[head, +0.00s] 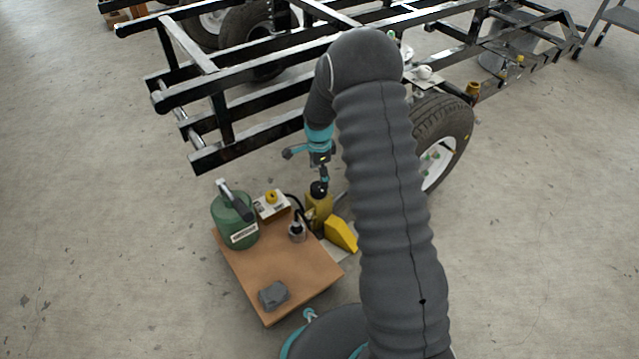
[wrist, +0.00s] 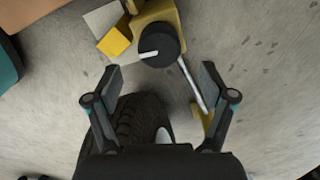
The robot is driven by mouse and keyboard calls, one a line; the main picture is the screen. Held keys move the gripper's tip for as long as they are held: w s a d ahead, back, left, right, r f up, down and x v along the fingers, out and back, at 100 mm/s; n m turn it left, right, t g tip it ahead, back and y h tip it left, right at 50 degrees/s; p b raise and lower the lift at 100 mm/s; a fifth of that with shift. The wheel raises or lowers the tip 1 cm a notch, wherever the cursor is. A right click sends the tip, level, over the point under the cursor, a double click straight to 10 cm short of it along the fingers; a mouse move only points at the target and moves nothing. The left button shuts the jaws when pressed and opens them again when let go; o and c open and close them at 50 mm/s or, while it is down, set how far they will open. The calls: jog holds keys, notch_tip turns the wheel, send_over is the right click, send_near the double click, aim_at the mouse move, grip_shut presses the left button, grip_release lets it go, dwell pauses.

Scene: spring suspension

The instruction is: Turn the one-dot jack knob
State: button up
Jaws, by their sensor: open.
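A black round knob (head: 318,188) tops the yellow jack (head: 318,208) beside the wooden board. In the wrist view the knob (wrist: 160,45) shows from above with a white bar mark across it. I cannot make out a dot on it. My gripper (wrist: 160,74) is open and empty, its two fingers spread wide below the knob in that view, apart from it. A silver rod (wrist: 192,85) runs from the jack in the wrist view.
A yellow wedge (head: 341,234), a tyre (head: 445,128) and a black frame (head: 235,105) are close by.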

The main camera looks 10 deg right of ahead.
jog(key=shift+r, duration=2.7)
